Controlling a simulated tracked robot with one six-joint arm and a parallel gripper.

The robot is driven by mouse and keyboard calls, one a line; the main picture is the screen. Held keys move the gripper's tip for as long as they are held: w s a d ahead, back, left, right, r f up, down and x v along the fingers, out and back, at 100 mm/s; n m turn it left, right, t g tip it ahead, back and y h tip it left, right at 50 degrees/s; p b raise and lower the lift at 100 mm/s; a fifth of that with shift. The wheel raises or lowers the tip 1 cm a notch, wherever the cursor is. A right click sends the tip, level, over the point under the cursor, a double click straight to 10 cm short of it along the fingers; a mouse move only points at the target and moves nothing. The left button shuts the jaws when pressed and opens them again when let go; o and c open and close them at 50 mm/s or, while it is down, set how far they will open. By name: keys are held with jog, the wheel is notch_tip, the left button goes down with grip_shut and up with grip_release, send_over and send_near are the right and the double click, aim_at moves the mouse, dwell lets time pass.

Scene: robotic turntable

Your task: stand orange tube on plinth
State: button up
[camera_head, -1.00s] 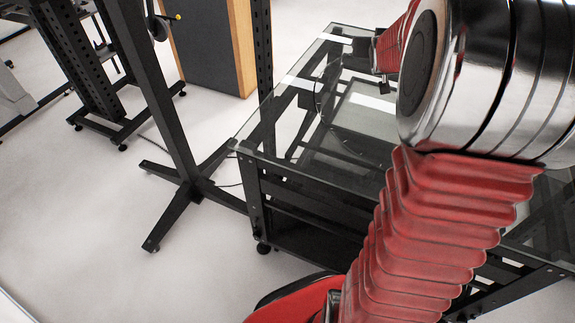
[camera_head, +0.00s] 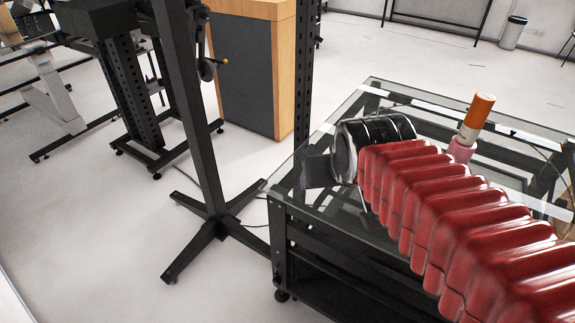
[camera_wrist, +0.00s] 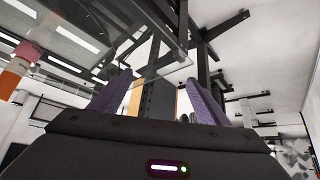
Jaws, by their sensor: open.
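The orange tube (camera_head: 478,110), with a white band at its lower end, stands upright on a small pink plinth (camera_head: 461,149) on the glass table. The tube also shows at the left edge of the wrist view (camera_wrist: 10,82), in line with the pink plinth (camera_wrist: 29,50). They appear to touch. My gripper (camera_wrist: 157,95) is open, its two purple fingers spread with nothing held between them. The tube is well to the left of the fingers in that view. In the head view the fingers cannot be made out, and my red arm covers part of the table.
The glass table (camera_head: 365,95) has a black frame and stands at the right. A black post stand (camera_head: 212,215) is on the floor to its left. A dark cabinet with wooden edges (camera_head: 245,70) stands behind. Open floor lies at the left.

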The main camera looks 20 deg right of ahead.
jog(key=s+a+f+n+g+y, duration=0.1)
jog(key=s+a+f, duration=0.1)
jog(key=s+a, duration=0.3)
jog(key=s, duration=0.3)
jog(key=shift+s+a+f+n+g, duration=0.25)
jog(key=shift+s+f+n+g, duration=0.05)
jog(key=shift+s+f, duration=0.1)
dwell(0.6)
